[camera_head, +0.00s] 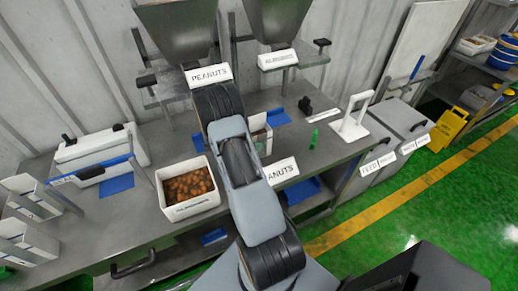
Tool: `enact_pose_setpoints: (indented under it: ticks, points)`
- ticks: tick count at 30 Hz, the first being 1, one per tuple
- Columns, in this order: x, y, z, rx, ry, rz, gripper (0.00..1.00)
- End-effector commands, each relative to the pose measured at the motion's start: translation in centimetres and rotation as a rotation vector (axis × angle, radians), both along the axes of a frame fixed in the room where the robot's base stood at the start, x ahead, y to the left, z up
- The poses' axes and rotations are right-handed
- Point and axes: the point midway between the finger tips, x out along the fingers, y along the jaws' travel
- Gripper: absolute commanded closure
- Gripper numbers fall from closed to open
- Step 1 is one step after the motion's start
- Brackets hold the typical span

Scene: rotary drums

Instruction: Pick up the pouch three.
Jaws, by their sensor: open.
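I cannot make out any pouch marked three in the head view. A small open white box (259,128) stands on the bench just right of my arm, partly hidden by it, and I cannot tell what it holds. My arm crosses the middle of the view from the bottom toward the back of the bench. My gripper does not show; the arm links may be hiding it.
A white bin of brown nuts (188,190) stands left of my arm. Hoppers (183,30) hang above. A white stand (351,122) and small green item (314,136) are to the right. A yellow floor sign (447,130) stands beyond grey bins (405,120).

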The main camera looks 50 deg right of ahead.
Motion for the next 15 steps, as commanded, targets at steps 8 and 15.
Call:
enact_pose_setpoints:
  ticks: [8,15]
  points:
    - [0.0,0.03,0.0,0.0,0.0,0.0,0.27]
    - [-0.01,0.04,0.0,0.0,0.0,-0.001,0.5]
